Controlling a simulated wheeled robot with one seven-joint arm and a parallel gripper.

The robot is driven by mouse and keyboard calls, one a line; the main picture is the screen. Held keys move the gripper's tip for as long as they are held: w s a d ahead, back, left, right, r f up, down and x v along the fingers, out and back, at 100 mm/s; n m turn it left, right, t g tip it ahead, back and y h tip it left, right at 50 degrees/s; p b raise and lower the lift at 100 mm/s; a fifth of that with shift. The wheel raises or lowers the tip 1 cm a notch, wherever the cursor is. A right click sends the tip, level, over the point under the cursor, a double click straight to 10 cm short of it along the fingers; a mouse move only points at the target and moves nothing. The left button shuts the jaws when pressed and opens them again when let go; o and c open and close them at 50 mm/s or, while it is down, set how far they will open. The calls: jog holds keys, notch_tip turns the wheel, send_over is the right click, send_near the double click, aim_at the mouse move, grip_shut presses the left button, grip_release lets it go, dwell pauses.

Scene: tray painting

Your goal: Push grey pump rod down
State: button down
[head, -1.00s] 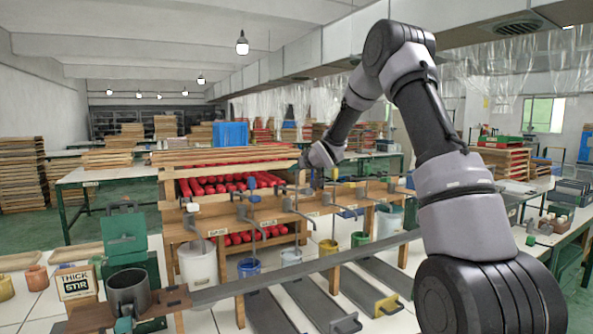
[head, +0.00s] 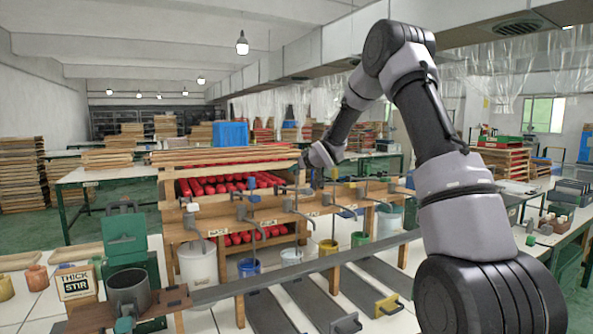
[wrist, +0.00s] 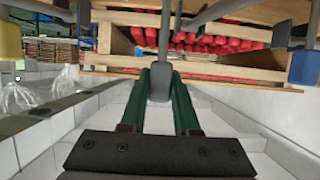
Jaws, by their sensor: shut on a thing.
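The grey pump rod (wrist: 164,30) stands in the middle of the wrist view, with a grey knob at its end. My gripper (wrist: 160,78) has dark green fingers, shut on this knob from both sides. In the head view the grey rod (head: 290,205) is in the row of pump levers, between the blue-knobbed and yellow-knobbed ones. My wrist hangs just above it there; the fingertips are too small to make out clearly.
A yellow knob (wrist: 10,40) and a blue knob (wrist: 303,67) flank my gripper in the wrist view. A wooden rack (head: 232,162) holds red tubes behind. Paint buckets, including a white one (head: 197,262), stand below. A grey rail (head: 225,291) runs in front.

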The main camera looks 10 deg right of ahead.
jog(key=shift+f, duration=1.9)
jog(key=c, duration=0.6)
grip_release()
jog(key=shift+c, duration=0.2)
jog(key=shift+s+r, duration=0.1)
jog(key=shift+s+d+r, duration=0.15)
jog(key=shift+s+d, duration=0.05)
jog(key=shift+s, duration=0.05)
jog(key=v, duration=1)
